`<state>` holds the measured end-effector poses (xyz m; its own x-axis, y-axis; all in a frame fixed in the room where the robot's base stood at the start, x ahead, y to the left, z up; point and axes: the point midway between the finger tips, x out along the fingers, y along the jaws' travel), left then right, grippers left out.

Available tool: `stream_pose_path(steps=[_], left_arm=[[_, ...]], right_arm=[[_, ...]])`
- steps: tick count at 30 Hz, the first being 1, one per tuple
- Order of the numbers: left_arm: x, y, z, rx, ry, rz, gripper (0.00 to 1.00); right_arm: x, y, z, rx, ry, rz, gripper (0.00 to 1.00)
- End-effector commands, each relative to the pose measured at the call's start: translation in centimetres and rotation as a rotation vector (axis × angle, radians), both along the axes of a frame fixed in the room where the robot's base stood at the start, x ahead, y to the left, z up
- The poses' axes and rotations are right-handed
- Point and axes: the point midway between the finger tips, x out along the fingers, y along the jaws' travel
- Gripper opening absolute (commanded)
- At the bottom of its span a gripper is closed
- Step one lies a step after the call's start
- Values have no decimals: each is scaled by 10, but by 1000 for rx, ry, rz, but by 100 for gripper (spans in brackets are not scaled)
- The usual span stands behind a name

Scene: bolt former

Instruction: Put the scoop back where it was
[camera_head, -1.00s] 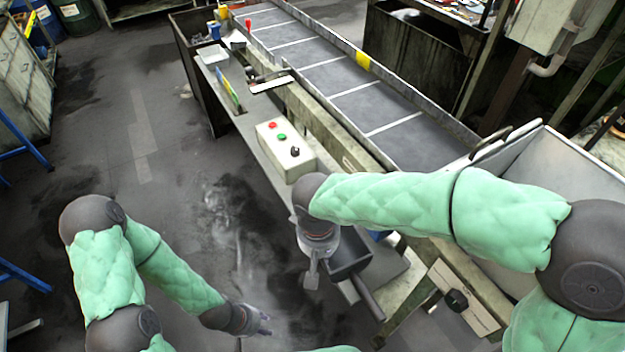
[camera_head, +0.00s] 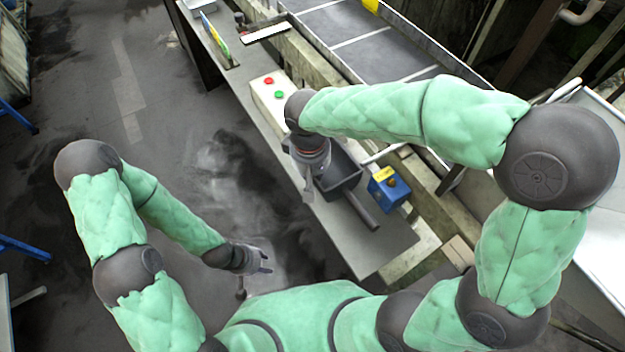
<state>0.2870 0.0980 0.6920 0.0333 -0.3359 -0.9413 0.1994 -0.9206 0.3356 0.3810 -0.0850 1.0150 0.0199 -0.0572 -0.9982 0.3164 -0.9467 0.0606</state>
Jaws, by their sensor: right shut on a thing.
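The dark scoop (camera_head: 341,173) has a box-shaped pan and a dark handle (camera_head: 362,211) that points down and right. It is at or just above the grey side shelf (camera_head: 385,240); I cannot tell whether it touches. My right gripper (camera_head: 308,197) is at the scoop's left side, shut on it; the exact grip is partly hidden by the wrist. My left gripper (camera_head: 266,262) is over the floor, left of the shelf and away from the scoop. Its fingers look apart with nothing between them.
A control box (camera_head: 275,97) with red and green buttons stands on the shelf beyond my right wrist. A blue box with a yellow top (camera_head: 388,188) is just right of the scoop. The conveyor (camera_head: 345,30) runs behind. The shelf's near end is bare.

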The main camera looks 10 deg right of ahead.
Motion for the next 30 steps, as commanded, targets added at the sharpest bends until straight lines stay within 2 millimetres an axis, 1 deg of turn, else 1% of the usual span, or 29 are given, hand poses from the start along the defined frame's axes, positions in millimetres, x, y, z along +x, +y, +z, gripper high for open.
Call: stream_pose_path(steps=[1,3,6,11,14,15,18,21,30], left_arm=[[0,0,-6,0,0,0,40],[0,0,-8,0,0,0,40],[0,0,-11,0,0,0,40],[0,0,-12,0,0,0,40],[0,0,-15,0,0,0,40],[0,0,-16,0,0,0,40],[0,0,-22,0,0,0,40],[0,0,-24,0,0,0,40],[0,0,-24,0,0,0,40]], right_arm=[[7,-1,-11,-1,2,-2,0],[15,-3,-20,-1,1,-2,0],[23,-4,-28,-1,-1,-2,0],[28,-4,-34,-1,-1,-1,0],[34,-5,-41,0,-1,-2,0],[37,-5,-46,0,-1,-2,0],[35,-5,-62,-1,1,0,0],[34,-5,-72,-1,0,0,0],[35,-5,-72,1,-2,0,0]])
